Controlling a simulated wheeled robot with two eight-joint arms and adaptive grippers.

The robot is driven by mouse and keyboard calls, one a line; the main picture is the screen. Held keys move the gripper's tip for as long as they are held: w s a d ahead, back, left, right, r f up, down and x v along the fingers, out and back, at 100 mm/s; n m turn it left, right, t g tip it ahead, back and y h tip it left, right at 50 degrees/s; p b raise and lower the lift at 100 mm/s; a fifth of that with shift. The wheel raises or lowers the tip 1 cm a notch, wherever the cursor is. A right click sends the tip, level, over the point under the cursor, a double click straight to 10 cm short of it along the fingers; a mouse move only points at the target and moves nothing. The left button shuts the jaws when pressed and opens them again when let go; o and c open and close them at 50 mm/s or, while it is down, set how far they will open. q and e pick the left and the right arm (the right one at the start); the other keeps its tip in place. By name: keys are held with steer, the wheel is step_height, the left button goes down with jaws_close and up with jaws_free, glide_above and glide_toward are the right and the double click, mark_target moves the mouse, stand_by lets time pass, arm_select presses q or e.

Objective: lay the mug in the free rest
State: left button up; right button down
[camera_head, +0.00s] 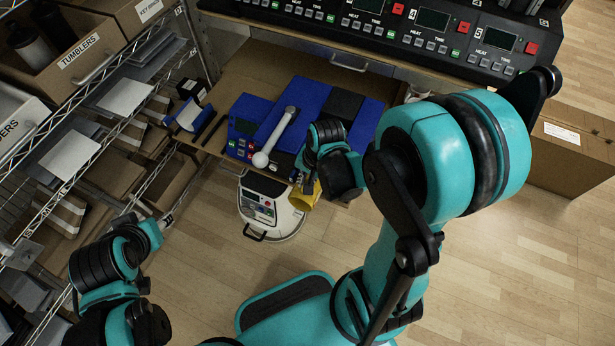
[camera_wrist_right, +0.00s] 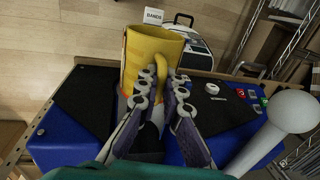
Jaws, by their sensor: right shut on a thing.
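The yellow mug (camera_head: 306,196) is at my right gripper (camera_head: 299,178), off the front edge of the bench. In the right wrist view, the mug (camera_wrist_right: 150,52) has its handle between the closed fingers of my right gripper (camera_wrist_right: 163,84). Its mouth faces the top of that picture. The blue press (camera_head: 250,112) stands on the bench, with a grey lever ending in a pale ball knob (camera_head: 261,159). A small blue-and-white holder (camera_head: 188,114) lies left of the press; I cannot tell whether it is a rest. My left arm is folded at lower left, its fingers unseen.
A white machine (camera_head: 270,207) stands on the floor below the bench edge. Wire shelving with boxes lines the left. A dark control panel (camera_head: 420,30) runs along the back, and a cardboard box (camera_head: 570,150) stands at right. Open wooden floor lies in front.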

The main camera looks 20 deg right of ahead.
steer(key=shift+s+a, duration=0.95)
steer(key=shift+a, duration=0.2)
steer(key=shift+r, duration=0.15)
steer(key=shift+r+p, duration=2.25)
steer(key=shift+r, duration=0.15)
